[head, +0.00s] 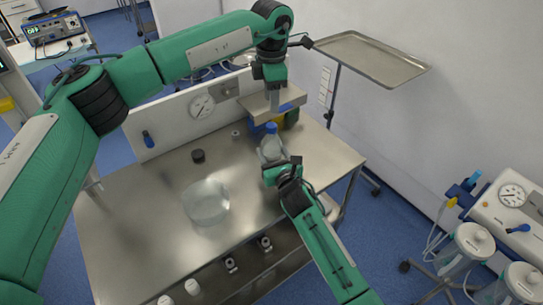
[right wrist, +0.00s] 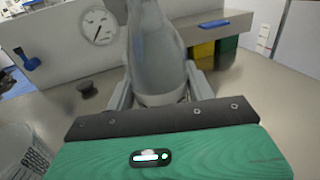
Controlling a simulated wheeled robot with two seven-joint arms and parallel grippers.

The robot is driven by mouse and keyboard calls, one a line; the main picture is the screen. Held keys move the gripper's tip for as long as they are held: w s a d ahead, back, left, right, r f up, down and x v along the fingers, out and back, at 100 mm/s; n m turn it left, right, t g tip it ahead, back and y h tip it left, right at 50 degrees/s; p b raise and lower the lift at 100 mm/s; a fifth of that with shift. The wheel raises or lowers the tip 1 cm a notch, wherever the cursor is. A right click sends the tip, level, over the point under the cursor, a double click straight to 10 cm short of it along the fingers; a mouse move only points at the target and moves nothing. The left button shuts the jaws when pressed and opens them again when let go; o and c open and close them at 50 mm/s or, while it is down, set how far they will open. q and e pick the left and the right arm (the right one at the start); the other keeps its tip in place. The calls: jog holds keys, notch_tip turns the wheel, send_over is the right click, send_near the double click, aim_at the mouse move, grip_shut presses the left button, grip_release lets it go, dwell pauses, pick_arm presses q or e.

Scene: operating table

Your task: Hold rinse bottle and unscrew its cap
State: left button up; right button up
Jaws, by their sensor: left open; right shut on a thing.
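The rinse bottle (head: 270,149) is clear with a blue cap (head: 271,128) and stands upright over the steel table. My right gripper (head: 272,165) is shut around the bottle's lower body. In the right wrist view the bottle (right wrist: 155,55) rises between the two fingers, and its cap is beyond the top edge. My left gripper (head: 273,103) points down from above, open, directly over the cap.
A clear glass bowl (head: 207,203) and a small black knob-like object (head: 198,156) are on the steel table (head: 150,225). A back panel with a gauge (head: 202,106) and a shelf (head: 262,104) stand behind the bottle. An empty tray (head: 370,60) is at upper right.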

aim_at(272, 125)
grip_shut()
pick_arm(q)
jog(key=m, duration=1.3)
jog(key=shift+m, duration=0.4)
jog(key=m, duration=1.2)
jog(key=shift+m, duration=0.4)
jog(key=shift+f, duration=4)
